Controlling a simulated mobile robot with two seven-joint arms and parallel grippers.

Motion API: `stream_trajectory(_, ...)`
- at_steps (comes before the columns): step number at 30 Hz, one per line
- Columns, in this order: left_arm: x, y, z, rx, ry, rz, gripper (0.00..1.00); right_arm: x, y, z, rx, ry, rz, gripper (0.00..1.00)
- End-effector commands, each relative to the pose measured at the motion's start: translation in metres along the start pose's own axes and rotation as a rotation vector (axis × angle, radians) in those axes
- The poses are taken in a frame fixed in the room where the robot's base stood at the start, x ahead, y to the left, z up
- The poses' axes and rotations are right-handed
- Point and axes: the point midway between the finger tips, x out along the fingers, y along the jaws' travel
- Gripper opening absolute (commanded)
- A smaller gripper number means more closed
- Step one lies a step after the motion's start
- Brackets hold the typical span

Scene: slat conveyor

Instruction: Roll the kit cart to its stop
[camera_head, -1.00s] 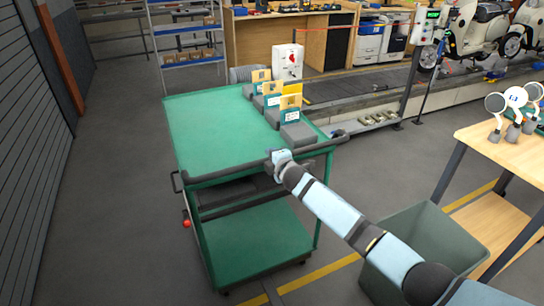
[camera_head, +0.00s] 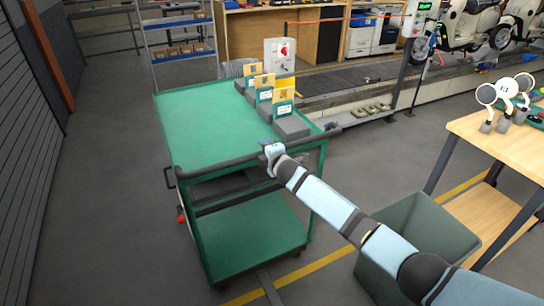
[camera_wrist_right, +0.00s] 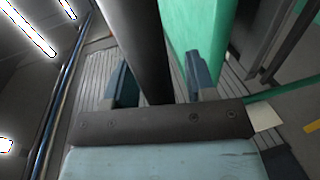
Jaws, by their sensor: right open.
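The kit cart (camera_head: 195,125) is green, with a flat top, a lower shelf (camera_head: 250,235) and a dark handle bar (camera_head: 225,163) along its near edge. It stands in the middle of the head view. My right gripper (camera_head: 271,156) is at the handle, towards its right part. In the right wrist view the dark bar (camera_wrist_right: 145,50) passes between the two open fingers, which stand apart from each other on either side of it. I cannot tell whether they touch it. My left gripper is not in view. I cannot make out the stop with certainty.
Three grey holders with cards (camera_head: 284,102) stand on the cart's right edge. A grey-green bin (camera_head: 425,235) and a wooden table (camera_head: 500,145) are at the right. A yellow floor line (camera_head: 325,262) runs near the cart's wheels. The floor left of the cart is clear.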

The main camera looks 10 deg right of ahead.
Motion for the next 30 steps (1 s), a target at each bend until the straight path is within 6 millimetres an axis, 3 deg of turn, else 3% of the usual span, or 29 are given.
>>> stream_trajectory(5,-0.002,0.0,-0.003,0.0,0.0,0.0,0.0,-0.024,0.0,0.001,-0.001,0.0,0.0,0.51)
stream_trajectory(18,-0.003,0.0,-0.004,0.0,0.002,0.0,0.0,-0.115,-0.001,0.001,-0.001,0.0,-0.001,0.51)
stream_trajectory(24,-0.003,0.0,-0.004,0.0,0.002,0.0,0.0,-0.133,0.0,0.0,-0.001,0.0,-0.001,0.51)
stream_trajectory(30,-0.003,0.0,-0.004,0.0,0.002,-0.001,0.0,-0.135,0.0,0.0,0.0,-0.001,-0.001,0.51)
